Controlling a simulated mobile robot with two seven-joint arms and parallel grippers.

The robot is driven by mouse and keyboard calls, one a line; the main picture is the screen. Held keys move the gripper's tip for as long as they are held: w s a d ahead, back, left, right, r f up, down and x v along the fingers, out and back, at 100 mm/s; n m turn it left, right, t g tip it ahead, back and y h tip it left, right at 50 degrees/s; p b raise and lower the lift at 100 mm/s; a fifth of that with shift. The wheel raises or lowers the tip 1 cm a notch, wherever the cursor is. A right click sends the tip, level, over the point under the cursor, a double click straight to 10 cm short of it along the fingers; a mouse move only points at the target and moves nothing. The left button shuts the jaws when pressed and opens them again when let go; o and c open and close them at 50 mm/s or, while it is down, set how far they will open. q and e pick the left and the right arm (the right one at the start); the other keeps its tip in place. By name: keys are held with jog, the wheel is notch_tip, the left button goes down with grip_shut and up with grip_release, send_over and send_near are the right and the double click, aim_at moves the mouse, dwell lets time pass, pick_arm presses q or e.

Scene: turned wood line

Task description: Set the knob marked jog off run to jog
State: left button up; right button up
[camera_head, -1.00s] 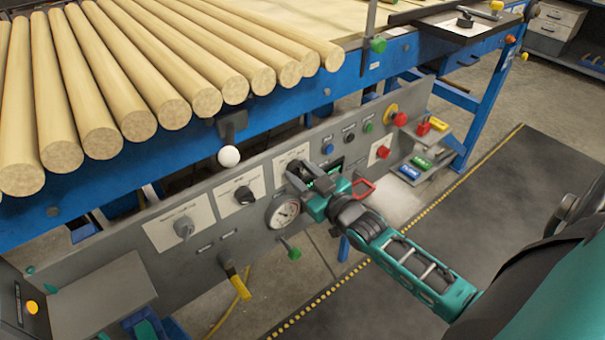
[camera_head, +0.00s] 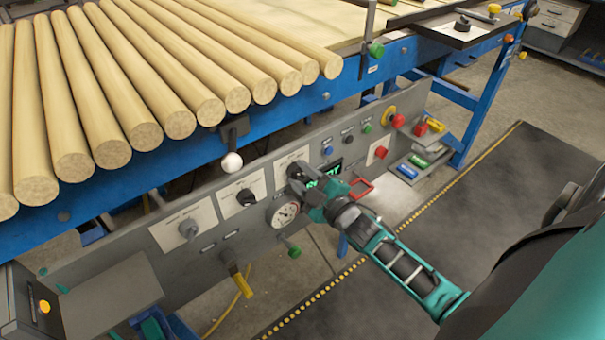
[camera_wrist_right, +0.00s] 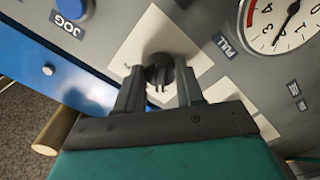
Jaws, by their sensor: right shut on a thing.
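A black knob (camera_wrist_right: 160,70) sits on a white label plate (camera_wrist_right: 140,42) on the grey control panel. In the right wrist view my right gripper (camera_wrist_right: 160,86) has one finger on each side of it and is shut on it. The plate's lettering is mostly hidden or too small to read, and I cannot tell which mark the knob points to. In the head view my right gripper (camera_head: 296,176) is at the third white plate (camera_head: 291,159) from the left and hides the knob. My left gripper is not in view.
A gauge (camera_head: 284,214) and a red looped handle (camera_head: 361,188) are close to my right gripper. Two more knobs (camera_head: 188,229) (camera_head: 246,197) are to the left. Red buttons (camera_head: 381,153) are to the right. Wooden rods (camera_head: 150,75) lie above the panel.

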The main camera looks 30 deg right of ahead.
jog(key=shift+n, duration=0.6)
jog(key=o, duration=1)
jog(key=shift+o, duration=0.2)
jog(key=s+d+p, duration=0.1)
jog(key=s, duration=1.2)
jog(key=shift+w, duration=0.1)
